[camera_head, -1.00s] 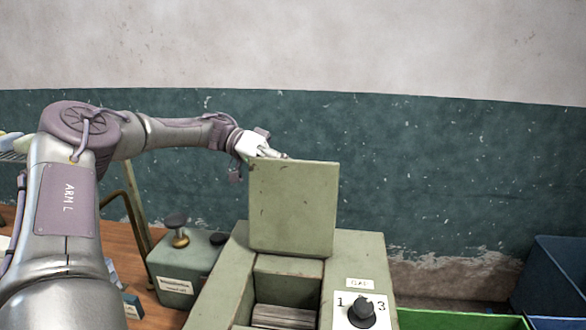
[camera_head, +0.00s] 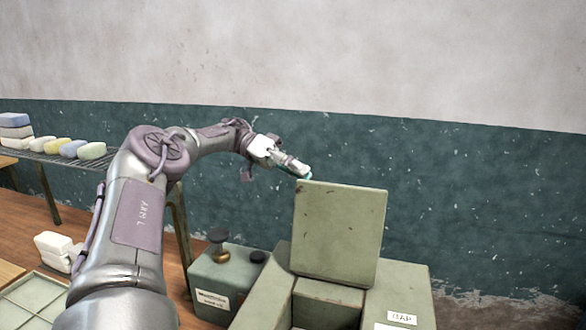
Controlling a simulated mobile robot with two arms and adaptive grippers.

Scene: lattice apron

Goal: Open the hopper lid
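The hopper lid (camera_head: 339,236), a flat, chipped green plate, stands raised, nearly upright, at the back of the green hopper box (camera_head: 402,290). The hopper opening (camera_head: 325,308) in front of it is uncovered and partly cut off by the bottom edge. My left gripper (camera_head: 303,173) is just above the lid's top left corner, its fingers pointing right and down. Whether it touches the lid, and how far apart its fingers are, I cannot tell. Nothing shows held in it. My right gripper is out of view.
A smaller green box with a dark knob (camera_head: 218,236) stands left of the hopper. A wire rack (camera_head: 62,158) with several soap-like bars is at the far left. White blocks (camera_head: 53,243) and a divided tray (camera_head: 36,306) lie on the wooden table. A wall stands behind.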

